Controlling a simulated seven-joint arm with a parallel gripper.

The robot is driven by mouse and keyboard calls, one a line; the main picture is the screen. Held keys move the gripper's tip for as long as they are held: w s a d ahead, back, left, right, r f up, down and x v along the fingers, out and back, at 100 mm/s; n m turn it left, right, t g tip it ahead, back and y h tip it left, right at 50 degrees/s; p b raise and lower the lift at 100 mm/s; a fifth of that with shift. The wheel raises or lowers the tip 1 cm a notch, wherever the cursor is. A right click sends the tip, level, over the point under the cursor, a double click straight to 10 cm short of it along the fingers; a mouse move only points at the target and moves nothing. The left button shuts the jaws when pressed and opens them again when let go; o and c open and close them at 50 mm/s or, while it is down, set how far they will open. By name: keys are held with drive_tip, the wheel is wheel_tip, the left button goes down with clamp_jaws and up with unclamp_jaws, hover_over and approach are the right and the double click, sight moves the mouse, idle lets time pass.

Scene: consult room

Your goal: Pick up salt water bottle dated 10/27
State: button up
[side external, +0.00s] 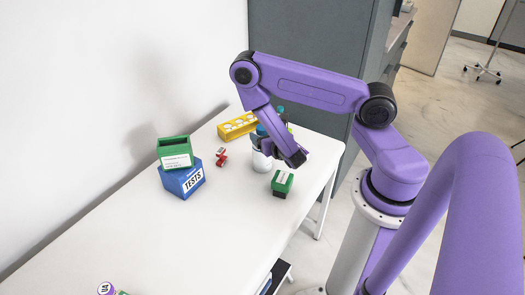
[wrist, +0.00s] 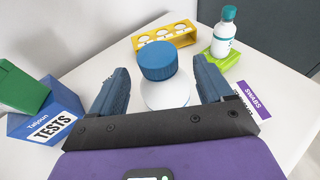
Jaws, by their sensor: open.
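A white bottle with a blue cap (wrist: 157,60) stands between my gripper's two fingers in the wrist view. In the side view its white body (side external: 261,161) shows partly behind my gripper. My gripper (wrist: 160,75) is open, with one finger on each side of this bottle and no clear grip on it. A second white bottle with a teal cap (wrist: 224,32) stands further back on the right. Its label is too small to read. No 10/27 date is legible on either bottle.
A yellow rack (wrist: 166,36) with round holes stands at the back. A blue TESTS box (side external: 182,181) with a green box (side external: 174,150) on it stands left. A small red item (side external: 221,157) and a green-topped box (side external: 282,182) lie nearby. The table's front-left is mostly clear.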

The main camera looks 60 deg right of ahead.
drive_tip(key=x, duration=0.5)
clamp_jaws()
